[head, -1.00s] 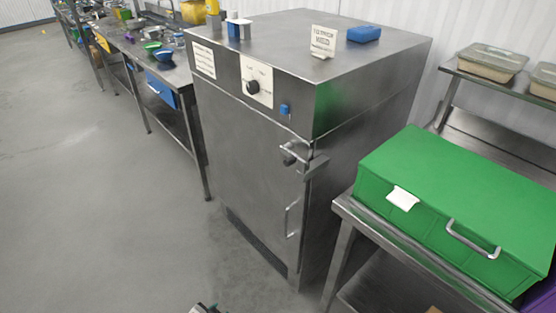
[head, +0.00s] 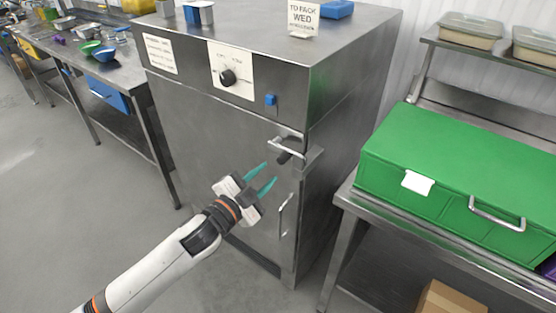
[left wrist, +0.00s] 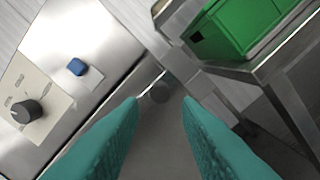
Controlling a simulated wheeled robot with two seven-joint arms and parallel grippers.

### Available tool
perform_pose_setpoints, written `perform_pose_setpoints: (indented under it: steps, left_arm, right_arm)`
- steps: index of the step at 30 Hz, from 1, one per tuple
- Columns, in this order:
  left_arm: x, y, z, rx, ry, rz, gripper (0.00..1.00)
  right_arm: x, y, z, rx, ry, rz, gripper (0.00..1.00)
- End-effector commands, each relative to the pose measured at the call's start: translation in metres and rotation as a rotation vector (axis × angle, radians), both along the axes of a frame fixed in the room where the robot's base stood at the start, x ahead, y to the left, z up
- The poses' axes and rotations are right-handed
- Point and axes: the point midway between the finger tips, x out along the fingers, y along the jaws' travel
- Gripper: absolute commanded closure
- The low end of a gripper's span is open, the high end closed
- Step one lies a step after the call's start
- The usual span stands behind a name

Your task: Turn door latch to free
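The door latch (head: 287,152) is a metal bar with a dark knob on the upper right edge of the steel cabinet's door (head: 225,140). In the left wrist view the latch (left wrist: 158,92) shows dimly just beyond and between my fingertips. My left gripper (head: 270,174) is open, with its two teal fingers apart and pointing at the latch from the lower left. It appears empty and short of the latch. In the left wrist view both fingers (left wrist: 161,100) are spread with nothing between them. The door looks closed. My right gripper is not in view.
A vertical door handle (head: 284,214) is below the latch. A dial (head: 228,77) and blue button (head: 270,99) are on the cabinet's upper panel. A green box (head: 455,170) stands on a steel table at right. Open floor lies at left.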

Motion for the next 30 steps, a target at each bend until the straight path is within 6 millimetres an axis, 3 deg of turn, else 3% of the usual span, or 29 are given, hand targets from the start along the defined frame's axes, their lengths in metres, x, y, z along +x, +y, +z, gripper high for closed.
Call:
perform_pose_setpoints:
  steps: [3,9,22,28,30]
  left_arm:
    - [0.020,-0.015,0.002,-0.001,-0.001,0.000,0.69]
    - [0.043,-0.031,0.001,-0.001,0.000,-0.001,0.69]
    - [0.051,-0.037,-0.001,0.000,0.001,0.001,0.69]
    - [0.051,-0.037,-0.001,0.000,0.001,0.001,1.00]
    - [0.051,-0.037,-0.001,0.000,0.001,0.001,1.00]
  right_arm:
    - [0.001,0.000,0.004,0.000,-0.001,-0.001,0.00]
    - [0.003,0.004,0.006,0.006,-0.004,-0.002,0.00]
    - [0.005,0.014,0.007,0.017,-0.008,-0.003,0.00]
    - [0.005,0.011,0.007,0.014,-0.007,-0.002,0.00]
    - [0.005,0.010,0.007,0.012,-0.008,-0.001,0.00]
